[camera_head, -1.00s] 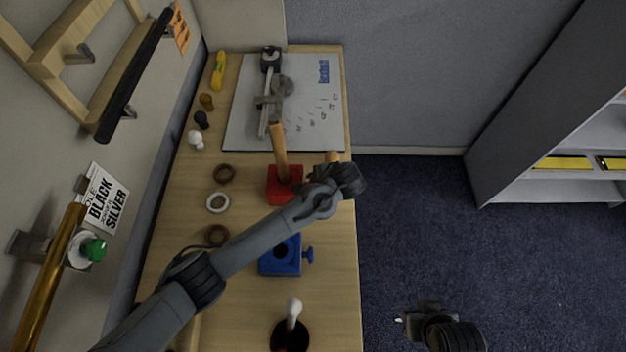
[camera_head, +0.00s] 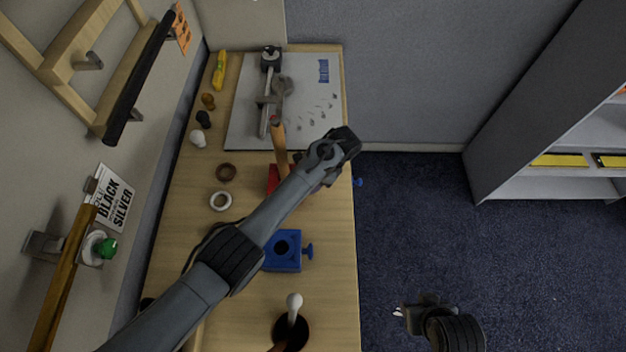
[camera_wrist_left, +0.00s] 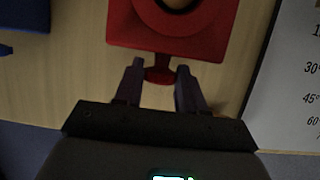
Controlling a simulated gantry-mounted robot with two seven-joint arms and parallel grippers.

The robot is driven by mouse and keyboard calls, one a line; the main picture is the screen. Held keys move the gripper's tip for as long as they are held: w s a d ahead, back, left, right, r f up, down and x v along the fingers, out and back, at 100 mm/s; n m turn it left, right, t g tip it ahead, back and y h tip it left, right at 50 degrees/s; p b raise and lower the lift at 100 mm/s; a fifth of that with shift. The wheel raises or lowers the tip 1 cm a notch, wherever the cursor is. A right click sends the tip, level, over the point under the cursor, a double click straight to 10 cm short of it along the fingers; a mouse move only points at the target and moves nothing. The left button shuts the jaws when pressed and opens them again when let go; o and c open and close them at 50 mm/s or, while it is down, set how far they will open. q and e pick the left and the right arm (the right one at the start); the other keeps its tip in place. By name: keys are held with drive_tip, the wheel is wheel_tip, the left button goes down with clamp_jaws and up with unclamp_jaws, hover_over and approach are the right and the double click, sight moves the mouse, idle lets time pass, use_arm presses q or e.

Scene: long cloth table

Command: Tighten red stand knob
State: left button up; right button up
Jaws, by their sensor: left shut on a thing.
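The red stand (camera_head: 272,180) is on the table, mostly hidden behind my left arm in the head view. A wooden rod (camera_head: 279,145) rises from it. In the left wrist view the red stand (camera_wrist_left: 215,42) fills the upper middle, with its red knob (camera_wrist_left: 158,76) pointing toward me. My left gripper (camera_wrist_left: 160,68) has a finger on each side of the knob and is shut on it. In the head view its fingertips are hidden behind the hand. My right gripper (camera_head: 399,312) hangs over the floor, away from the table; its jaws are too small to read.
A blue stand (camera_head: 283,250) with a blue knob stands nearer on the table. A white-tipped handle rises from a dark round holder (camera_head: 290,332) at the front. Rings (camera_head: 221,201) and small knobs line the left side. A white board (camera_head: 310,110) lies at the back.

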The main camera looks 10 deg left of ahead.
use_arm(q)
drive_tip(key=o, duration=1.1)
drive_tip(key=shift+c, duration=0.2)
drive_tip(key=shift+r, duration=0.1)
drive_tip(key=s+v, duration=0.1)
drive_tip(key=v, duration=0.9)
drive_tip(key=shift+w+r, duration=0.3)
drive_tip(key=shift+w, duration=0.15)
drive_tip(key=shift+d, duration=0.15)
